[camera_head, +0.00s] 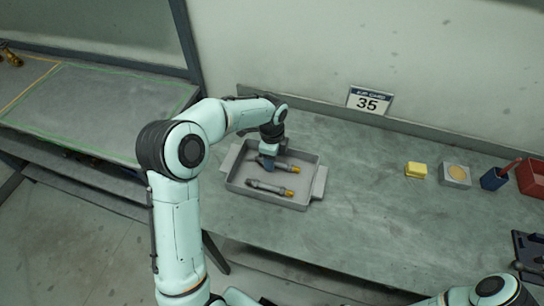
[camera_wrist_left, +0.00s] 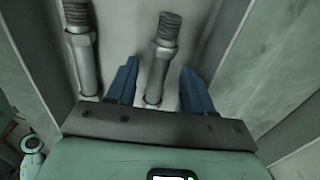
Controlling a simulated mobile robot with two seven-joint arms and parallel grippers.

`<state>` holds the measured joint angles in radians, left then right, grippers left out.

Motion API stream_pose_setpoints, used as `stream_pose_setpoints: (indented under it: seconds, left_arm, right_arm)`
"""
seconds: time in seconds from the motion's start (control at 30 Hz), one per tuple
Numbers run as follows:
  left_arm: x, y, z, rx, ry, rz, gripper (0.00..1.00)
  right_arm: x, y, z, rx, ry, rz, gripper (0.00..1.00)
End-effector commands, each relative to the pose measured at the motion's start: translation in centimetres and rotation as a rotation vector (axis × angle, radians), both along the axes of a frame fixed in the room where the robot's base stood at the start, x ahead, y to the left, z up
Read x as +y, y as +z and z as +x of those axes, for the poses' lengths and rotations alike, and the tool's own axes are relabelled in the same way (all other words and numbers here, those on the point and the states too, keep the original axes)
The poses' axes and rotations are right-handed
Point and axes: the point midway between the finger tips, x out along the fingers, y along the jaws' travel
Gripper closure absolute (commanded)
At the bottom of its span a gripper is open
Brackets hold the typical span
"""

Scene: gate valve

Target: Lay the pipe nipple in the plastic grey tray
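The grey plastic tray (camera_head: 234,180) stands on the bench with a flat handle at each end. Two metal pipe nipples lie in it side by side: a nearer one (camera_head: 268,187) and a farther one (camera_head: 284,167), partly hidden by my gripper. Brass-coloured ends show in the head view. My left gripper (camera_head: 266,162) is down in the tray. In the left wrist view its blue fingers (camera_wrist_left: 160,75) are apart, on either side of one nipple (camera_wrist_left: 160,58), with gaps visible. The other nipple (camera_wrist_left: 84,50) lies outside the left finger. My right gripper is out of view.
A yellow block (camera_head: 416,170), a grey block with a round tan top (camera_head: 456,175), a blue cup (camera_head: 494,179) and a red bin (camera_head: 533,177) stand at the right. A sign reading 35 (camera_head: 368,101) is at the back. The bench between is clear.

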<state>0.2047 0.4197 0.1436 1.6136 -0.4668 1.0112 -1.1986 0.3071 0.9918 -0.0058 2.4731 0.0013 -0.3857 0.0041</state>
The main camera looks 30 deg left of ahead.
Motion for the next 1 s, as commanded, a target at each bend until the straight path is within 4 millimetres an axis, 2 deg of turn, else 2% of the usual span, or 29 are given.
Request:
stream_pose_setpoints:
  seconds: [0.17,0.27,0.7,0.83,1.0]
  left_arm:
    - [0.0,0.2,0.0,0.001,0.0,0.0,0.48]
    - [0.0,1.2,0.1,-0.002,0.0,0.0,0.48]
    - [0.0,10.6,0.1,-0.005,0.0,0.0,0.48]
    - [0.0,12.4,0.1,-0.004,0.0,0.0,0.48]
    - [0.0,13.3,0.0,-0.001,0.0,0.0,0.48]
  right_arm:
    - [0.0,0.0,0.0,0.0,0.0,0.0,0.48]
    - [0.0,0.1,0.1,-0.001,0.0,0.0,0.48]
    - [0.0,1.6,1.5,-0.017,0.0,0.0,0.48]
    - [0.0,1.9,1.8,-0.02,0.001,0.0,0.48]
    - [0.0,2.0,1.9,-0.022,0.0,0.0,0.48]
